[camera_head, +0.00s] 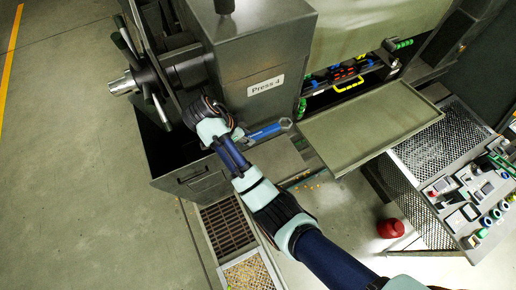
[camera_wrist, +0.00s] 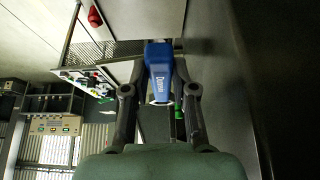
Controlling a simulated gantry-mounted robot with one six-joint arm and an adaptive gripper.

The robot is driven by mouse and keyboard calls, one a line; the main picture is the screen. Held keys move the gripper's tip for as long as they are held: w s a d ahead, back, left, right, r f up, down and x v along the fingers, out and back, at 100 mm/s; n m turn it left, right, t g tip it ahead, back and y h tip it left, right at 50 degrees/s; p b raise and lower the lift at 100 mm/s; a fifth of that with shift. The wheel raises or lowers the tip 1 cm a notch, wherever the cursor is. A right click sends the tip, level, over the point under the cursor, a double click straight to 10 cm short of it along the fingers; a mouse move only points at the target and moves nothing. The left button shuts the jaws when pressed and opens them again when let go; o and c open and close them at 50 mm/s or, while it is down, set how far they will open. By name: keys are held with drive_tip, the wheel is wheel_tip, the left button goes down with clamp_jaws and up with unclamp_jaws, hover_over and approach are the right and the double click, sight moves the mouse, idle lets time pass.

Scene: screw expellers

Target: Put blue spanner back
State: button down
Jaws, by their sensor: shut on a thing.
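The blue spanner (camera_head: 266,131) is held in the air beside the front of the grey machine marked Press 4. Its open-ended jaw points right in the head view. In the wrist view the blue handle (camera_wrist: 158,72), with pale lettering, sits between the two dark fingers. My gripper (camera_wrist: 161,62) is shut on the spanner. In the head view the fingers are largely hidden by my wrist, at the left end of the spanner.
The Press 4 housing (camera_head: 246,70) stands close to my gripper. Right of it, a flat grey tray (camera_head: 372,125) juts out below a recess with coloured tools, including a yellow handle (camera_head: 348,85). A red container (camera_head: 390,228) stands near a control panel (camera_head: 480,200).

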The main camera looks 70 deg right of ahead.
wheel_tip(320, 180, down, 15)
drive_tip(key=b, duration=1.3)
drive_tip(key=shift+r, duration=0.2)
drive_tip(key=shift+s+f, duration=0.1)
drive_tip(key=shift+f, duration=0.1)
wheel_tip(320, 180, down, 4)
drive_tip(key=shift+f, duration=0.15)
drive_tip(key=c, duration=0.9)
unclamp_jaws()
drive_tip(key=shift+c, duration=0.2)
